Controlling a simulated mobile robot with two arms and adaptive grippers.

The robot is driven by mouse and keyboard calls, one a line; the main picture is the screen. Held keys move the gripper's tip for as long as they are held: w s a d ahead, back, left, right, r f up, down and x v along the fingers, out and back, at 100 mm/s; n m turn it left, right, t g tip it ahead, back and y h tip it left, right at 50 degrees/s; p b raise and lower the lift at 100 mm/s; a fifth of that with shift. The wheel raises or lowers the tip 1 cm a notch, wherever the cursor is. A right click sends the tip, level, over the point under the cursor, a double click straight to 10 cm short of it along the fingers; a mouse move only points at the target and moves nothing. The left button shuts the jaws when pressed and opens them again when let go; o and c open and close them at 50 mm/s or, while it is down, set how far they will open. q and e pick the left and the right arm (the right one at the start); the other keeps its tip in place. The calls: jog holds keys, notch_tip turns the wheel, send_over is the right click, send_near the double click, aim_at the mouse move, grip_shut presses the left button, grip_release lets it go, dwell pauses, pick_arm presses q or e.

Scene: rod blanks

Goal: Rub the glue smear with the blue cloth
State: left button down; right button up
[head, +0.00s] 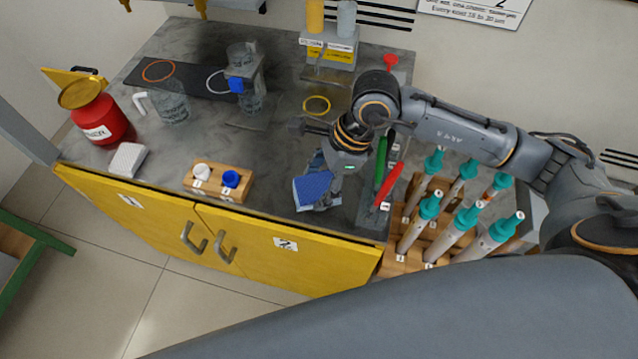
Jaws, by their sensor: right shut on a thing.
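My right gripper (322,192) points down over the front part of the grey worktop and is shut on the blue cloth (312,187). The cloth lies low, at or just above the worktop near its front edge; I cannot tell whether it touches. Its far part is hidden by the gripper and wrist. I cannot make out the glue smear; it may be hidden under the cloth or the gripper. My left gripper is not in view.
A wooden block with a white and a blue cap (218,182) stands left of the cloth. A red container (97,117), white block (127,160) and clear jug (170,105) are farther left. Green and red pens (388,184) lie close right, beside a wooden rack (412,256) of teal-topped tubes.

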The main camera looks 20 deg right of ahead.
jog(key=shift+r+p, duration=0.45)
jog(key=shift+r, duration=1.1)
